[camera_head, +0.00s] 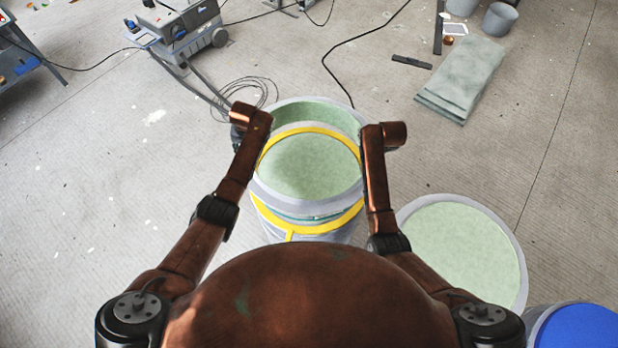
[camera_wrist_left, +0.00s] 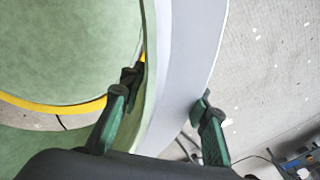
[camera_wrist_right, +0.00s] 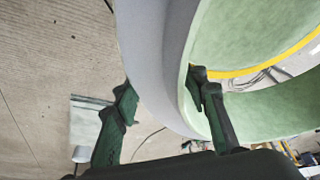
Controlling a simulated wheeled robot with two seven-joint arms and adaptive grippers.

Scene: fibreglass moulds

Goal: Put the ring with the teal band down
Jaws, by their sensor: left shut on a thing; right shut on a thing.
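The ring with the teal band (camera_head: 330,114) is a wide grey hoop, pale green inside. A strip of its teal band shows low on the front wall in the head view. It is over a grey round mould with a yellow rim (camera_head: 335,221); whether they touch I cannot tell. My left gripper (camera_wrist_left: 165,90) is shut on the ring's wall (camera_wrist_left: 188,60), one finger inside and one outside. My right gripper (camera_wrist_right: 162,85) is shut on the opposite side of the wall (camera_wrist_right: 150,45) in the same way. The head view hides both sets of fingertips.
A round pale green mould (camera_head: 465,245) stands on the right, with a blue-topped round thing (camera_head: 580,330) beyond its near edge. A grey machine (camera_head: 180,25) with hoses stands at the back left. Green-grey sheets (camera_head: 465,75) lie at the back right. The left floor is mostly clear.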

